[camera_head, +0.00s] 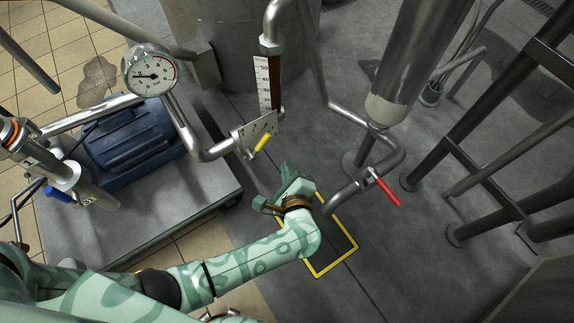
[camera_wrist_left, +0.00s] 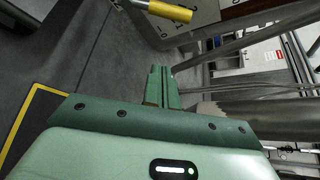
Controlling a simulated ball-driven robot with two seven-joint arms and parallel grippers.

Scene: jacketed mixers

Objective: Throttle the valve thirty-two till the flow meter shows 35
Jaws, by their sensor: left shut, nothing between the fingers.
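A yellow valve handle (camera_head: 263,142) sits at a small marked plate (camera_head: 256,130) on the pipe below the flow scale. The flow meter (camera_head: 264,84) is an upright white scale beside a dark brownish tube; its reading is too small to tell. No label reading thirty-two is legible. My left gripper (camera_head: 286,170) is shut and empty, just below and right of the yellow handle, apart from it. In the left wrist view the shut fingers (camera_wrist_left: 161,88) point up the picture, with the yellow handle (camera_wrist_left: 170,11) beyond them at the top. My right gripper is not in view.
A red lever (camera_head: 385,190) is on the pipe to the right. A blue handle (camera_head: 58,194) is at the left, by a blue motor (camera_head: 130,145). A round gauge (camera_head: 151,73) stands above the motor. Dark frame bars (camera_head: 480,150) fill the right. A yellow floor outline (camera_head: 336,262) lies below the gripper.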

